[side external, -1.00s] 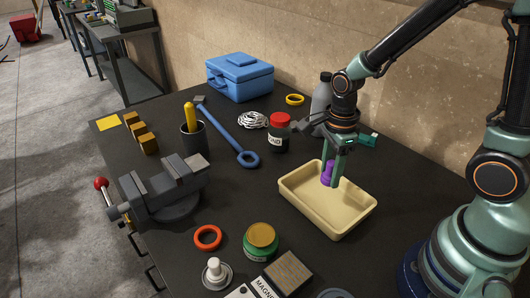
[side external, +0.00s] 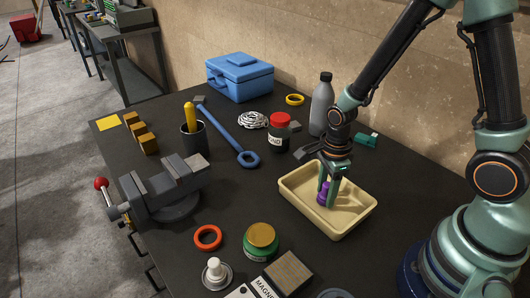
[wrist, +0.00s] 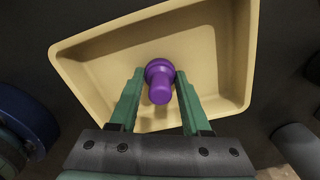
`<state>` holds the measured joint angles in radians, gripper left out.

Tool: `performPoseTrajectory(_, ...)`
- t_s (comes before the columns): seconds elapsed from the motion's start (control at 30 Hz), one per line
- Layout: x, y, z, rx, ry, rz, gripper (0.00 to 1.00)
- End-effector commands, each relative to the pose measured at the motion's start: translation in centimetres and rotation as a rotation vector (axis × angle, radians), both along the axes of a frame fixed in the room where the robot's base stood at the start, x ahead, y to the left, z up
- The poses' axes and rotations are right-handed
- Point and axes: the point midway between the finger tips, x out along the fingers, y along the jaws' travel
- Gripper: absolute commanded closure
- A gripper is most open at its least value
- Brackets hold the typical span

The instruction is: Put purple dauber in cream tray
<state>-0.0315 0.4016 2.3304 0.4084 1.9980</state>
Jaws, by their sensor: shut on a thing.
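The purple dauber (side external: 322,193) is between the fingers of my gripper (side external: 328,195), inside the outline of the cream tray (side external: 350,223). In the wrist view the dauber (wrist: 159,78) stands between the two green fingertips of my gripper (wrist: 160,85), with the tray (wrist: 215,55) around and under it. My gripper is shut on the dauber. I cannot tell whether the dauber's base touches the tray floor.
A grey bottle (side external: 321,105) and a red-capped jar (side external: 279,135) stand behind the tray. A green tin (side external: 261,242) stands to its front left. A teal block (side external: 367,139) lies behind it.

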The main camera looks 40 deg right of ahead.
Motion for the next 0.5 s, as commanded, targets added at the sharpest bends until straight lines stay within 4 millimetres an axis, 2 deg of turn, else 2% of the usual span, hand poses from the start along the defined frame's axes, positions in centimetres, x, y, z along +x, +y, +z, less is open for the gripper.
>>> performPoseTrajectory(0.07,-0.02,0.00,-0.24,0.000,0.001,0.000,1.00)
performPoseTrajectory(0.1,-0.01,0.00,-0.30,0.000,0.001,0.000,0.49)
performPoseTrajectory(0.17,0.00,0.00,-0.26,0.000,0.000,0.000,0.26)
performPoseTrajectory(0.2,0.00,0.00,-0.25,0.000,0.000,0.000,0.22)
performPoseTrajectory(0.5,0.00,0.00,-0.18,0.000,0.000,0.000,0.22)
